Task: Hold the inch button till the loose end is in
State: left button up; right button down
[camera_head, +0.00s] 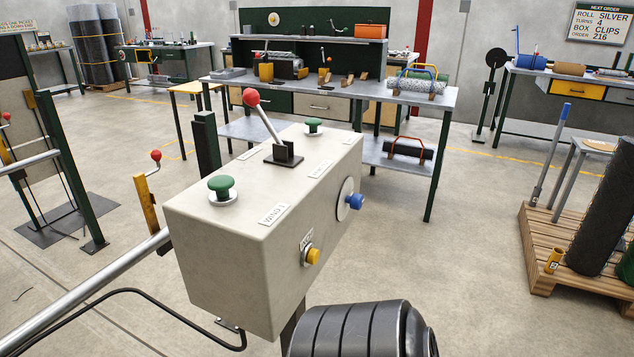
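A grey control box (262,235) stands close in the middle of the view. A yellow push button (313,256) sits low on its right-hand face, under a small label too slanted to read surely; I take it as the inch button. Nothing touches it. The same face has a blue knob (355,201) on a round plate. The top has two green mushroom buttons (221,187) and a red-balled lever (262,114) leaning left. I cannot make out a loose end. Neither of my grippers is in view.
A black ribbed round form fills the bottom edge below the yellow button. A silver bar and black cable run at lower left. A workbench (440,95) stands behind the box; a wooden pallet (535,250) with dark rolls stands at right. Floor between is clear.

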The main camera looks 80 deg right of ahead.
aim_at(314, 254)
jog(key=k+l+z, duration=0.1)
jog(key=k+l, duration=0.15)
jog(key=k+l+z, duration=0.1)
jog(key=l, duration=0.35)
jog(key=k+l+z, duration=0.1)
jog(key=k+l, duration=0.25)
jog(key=k+l+z, duration=0.1)
jog(key=l, duration=0.35)
jog(key=k, duration=0.1)
